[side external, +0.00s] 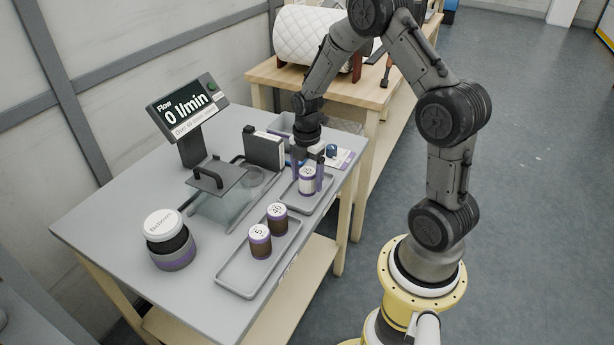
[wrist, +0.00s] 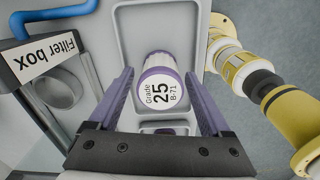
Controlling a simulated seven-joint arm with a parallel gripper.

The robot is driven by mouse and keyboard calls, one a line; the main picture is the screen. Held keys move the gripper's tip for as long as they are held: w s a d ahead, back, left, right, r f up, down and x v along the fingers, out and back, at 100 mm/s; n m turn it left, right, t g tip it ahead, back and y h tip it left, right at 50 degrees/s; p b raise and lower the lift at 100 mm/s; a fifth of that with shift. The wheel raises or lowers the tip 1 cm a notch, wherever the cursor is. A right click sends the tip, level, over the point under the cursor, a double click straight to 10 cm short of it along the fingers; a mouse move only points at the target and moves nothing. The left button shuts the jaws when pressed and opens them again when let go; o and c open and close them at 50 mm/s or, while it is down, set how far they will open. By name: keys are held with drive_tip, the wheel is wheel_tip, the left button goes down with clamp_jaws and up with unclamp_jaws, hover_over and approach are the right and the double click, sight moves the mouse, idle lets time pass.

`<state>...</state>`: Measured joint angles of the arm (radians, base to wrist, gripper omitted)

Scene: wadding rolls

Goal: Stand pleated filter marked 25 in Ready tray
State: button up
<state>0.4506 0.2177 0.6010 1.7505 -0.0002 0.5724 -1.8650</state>
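The pleated filter marked 25 (wrist: 162,92) is white with purple ends and reads "Grade 25 B-71" on its top. It stands upright in a grey tray (wrist: 124,30), apart from the tray walls. In the side external view the filter (side external: 307,181) is between the purple fingers of my gripper (side external: 308,186). In the wrist view my gripper (wrist: 160,73) is open around the filter, with a narrow gap on each side. I cannot read a name on this tray (side external: 322,203). A second grey tray (side external: 236,281) lies nearer the front.
Two brown filters, one marked 5 (side external: 260,243), the other (side external: 277,218) behind it, stand in the front tray. A filter box (side external: 264,150), a flow display (side external: 187,107) reading 0 l/min and a round white-topped container (side external: 160,226) stand left. The table's right edge is close to the trays.

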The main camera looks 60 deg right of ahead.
sight(307, 172)
drive_tip(key=shift+r, duration=0.1)
wheel_tip(307, 172, up, 12)
drive_tip(key=s+a+r+m+t, duration=0.3)
drive_tip(key=s+a+r+m, duration=0.35)
drive_tip(key=a+r, duration=0.25)
drive_tip(key=s+a+m+t, duration=0.1)
drive_tip(key=s+a+m, duration=0.1)
drive_tip(key=s+m, duration=0.1)
drive_tip(key=s+a+r+m, duration=0.1)
drive_tip(key=s+a+m, duration=0.2)
drive_tip(key=s, duration=0.1)
drive_tip(key=s+a+r+m+t, duration=0.1)
drive_tip(key=s+a+m, duration=0.1)
drive_tip(key=s+m, duration=0.1)
drive_tip(key=shift+s+a+r+m+t, duration=0.15)
drive_tip(key=shift+s+a+m+t, duration=0.05)
drive_tip(key=shift+s+m+t, duration=0.2)
idle(0.7)
